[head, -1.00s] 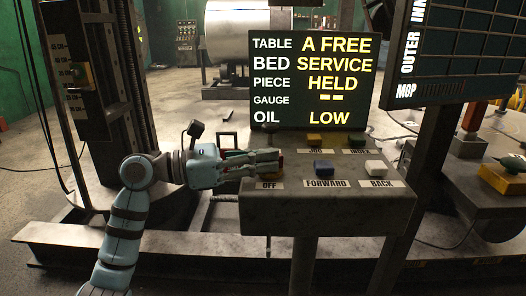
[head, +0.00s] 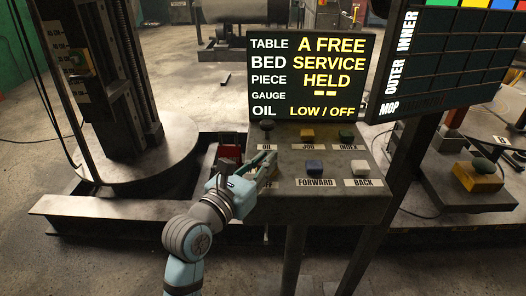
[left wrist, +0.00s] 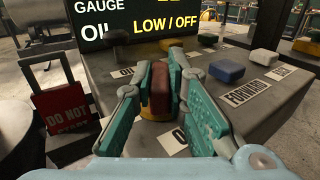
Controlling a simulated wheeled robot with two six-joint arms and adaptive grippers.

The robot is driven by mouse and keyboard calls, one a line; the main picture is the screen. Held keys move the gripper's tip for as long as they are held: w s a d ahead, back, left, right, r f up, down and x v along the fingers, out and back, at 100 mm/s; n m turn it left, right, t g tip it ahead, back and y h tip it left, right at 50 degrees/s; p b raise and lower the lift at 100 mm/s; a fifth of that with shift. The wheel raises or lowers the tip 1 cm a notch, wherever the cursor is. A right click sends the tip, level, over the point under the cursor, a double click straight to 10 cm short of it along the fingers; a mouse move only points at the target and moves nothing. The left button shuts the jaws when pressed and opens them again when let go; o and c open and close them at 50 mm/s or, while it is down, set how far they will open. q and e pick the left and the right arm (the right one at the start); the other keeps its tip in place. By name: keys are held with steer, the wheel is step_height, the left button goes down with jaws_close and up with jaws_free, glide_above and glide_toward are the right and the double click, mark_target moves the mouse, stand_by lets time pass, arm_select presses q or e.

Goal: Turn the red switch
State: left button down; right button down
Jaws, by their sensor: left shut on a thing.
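The red switch (left wrist: 160,92) is a dark red knob on a yellowish base, on the near left of the grey control panel (head: 330,208). In the left wrist view it stands between the two teal fingers of my left gripper (left wrist: 159,90), which is shut on it. In the head view my left gripper (head: 264,166) reaches over the panel's left edge and mostly hides the switch and its label. My right gripper is not in view.
The panel also carries a dark oil knob (head: 267,126), a blue forward button (head: 314,167) and a white back button (head: 361,168). A display (head: 311,76) behind it reads "LOW / OFF". A red "DO NOT START" sign (left wrist: 66,110) is beside the panel.

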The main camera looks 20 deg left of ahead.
arm_select(q)
steer(key=shift+y, duration=0.3)
steer(key=c, duration=1.6)
jaws_free()
